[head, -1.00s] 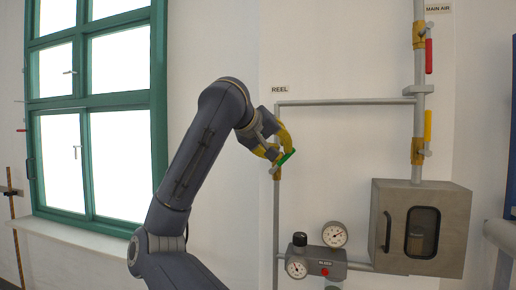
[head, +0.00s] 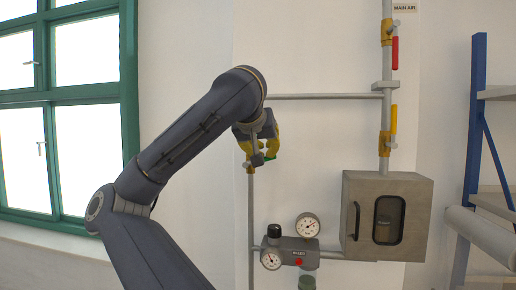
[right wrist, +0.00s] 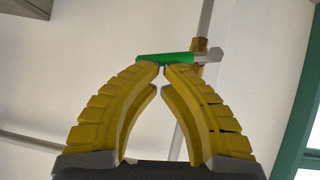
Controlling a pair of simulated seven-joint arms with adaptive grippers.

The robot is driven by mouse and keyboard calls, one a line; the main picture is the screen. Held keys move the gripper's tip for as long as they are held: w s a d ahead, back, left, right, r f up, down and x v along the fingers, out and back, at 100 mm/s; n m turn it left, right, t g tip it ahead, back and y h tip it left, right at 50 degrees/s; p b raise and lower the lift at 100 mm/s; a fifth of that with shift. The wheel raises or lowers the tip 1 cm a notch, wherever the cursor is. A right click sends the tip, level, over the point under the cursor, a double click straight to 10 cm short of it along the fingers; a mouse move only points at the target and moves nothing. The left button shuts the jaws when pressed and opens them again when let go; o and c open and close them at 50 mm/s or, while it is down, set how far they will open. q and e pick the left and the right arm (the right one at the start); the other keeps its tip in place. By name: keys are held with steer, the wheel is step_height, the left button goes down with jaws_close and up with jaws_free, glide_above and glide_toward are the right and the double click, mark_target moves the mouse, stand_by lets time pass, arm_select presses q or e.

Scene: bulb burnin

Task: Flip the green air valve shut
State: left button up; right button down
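The green air valve has a small green handle (head: 270,158) on a brass body (head: 250,168), on the thin grey pipe at the head view's middle. My right gripper (head: 262,154) is at this valve and hides part of it. In the right wrist view, the green handle (right wrist: 165,58) lies across the tips of my right gripper's yellow fingers (right wrist: 161,70). The tips are nearly together, with only a narrow gap and nothing clearly held between them. They are at or just touching the handle; exact contact is unclear. My left gripper is not in view.
A red-handled valve (head: 395,53) and a yellow-handled valve (head: 393,120) sit on the thicker pipe to the right. Below are a grey cabinet (head: 350,185) and a gauge block (head: 290,250). A blue rack (head: 475,110) stands at far right, a green-framed window (head: 129,90) at left.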

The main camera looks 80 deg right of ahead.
steer(key=shift+s+f+m+t, duration=0.15)
steer(key=shift+f+m+t, duration=0.1)
steer(key=shift+m+t, duration=0.05)
steer(key=shift+s+f+m+t, duration=0.15)
steer(key=shift+f+m+t, duration=0.15)
steer(key=shift+t, duration=0.1)
stand_by(0.6)
steer(key=shift+r, duration=0.1)
stand_by(0.4)
steer(key=w+d+r+v, duration=0.1)
steer(key=r+v, duration=0.1)
steer(key=v, duration=1)
steer(key=shift+w+r, duration=0.3)
steer(key=shift+r, duration=0.1)
